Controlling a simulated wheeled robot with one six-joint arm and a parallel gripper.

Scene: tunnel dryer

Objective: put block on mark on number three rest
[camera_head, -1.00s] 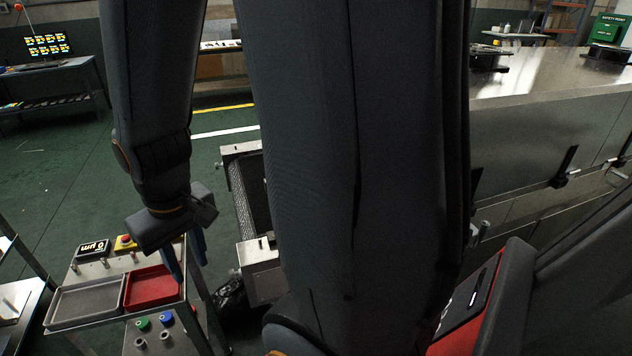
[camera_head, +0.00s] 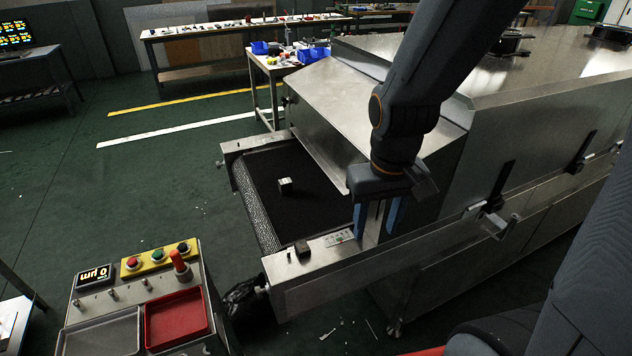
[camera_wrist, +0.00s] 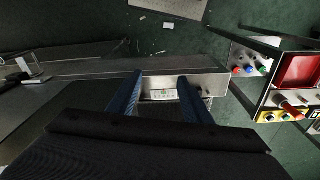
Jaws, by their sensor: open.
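A small block (camera_head: 285,184), grey with a pale face, lies on the dark conveyor belt (camera_head: 312,205) at the dryer's mouth. A small dark brown block-like piece (camera_head: 302,247) sits on the metal side rail (camera_head: 325,268). A pale plate with small marks (camera_head: 340,238) is on the same rail; it also shows between my fingers in the wrist view (camera_wrist: 162,95). I cannot read its marks or tell which part is the number three rest. My gripper (camera_head: 379,222) points down by the rail, right of the plate, its blue fingers apart and empty; it also shows in the wrist view (camera_wrist: 160,84).
A control stand with a red tray (camera_head: 177,318), a grey tray (camera_head: 100,335), buttons and a display (camera_head: 95,276) stands at lower left. The steel dryer hood (camera_head: 365,100) rises close behind my gripper. Open green floor (camera_head: 150,190) lies left of the belt.

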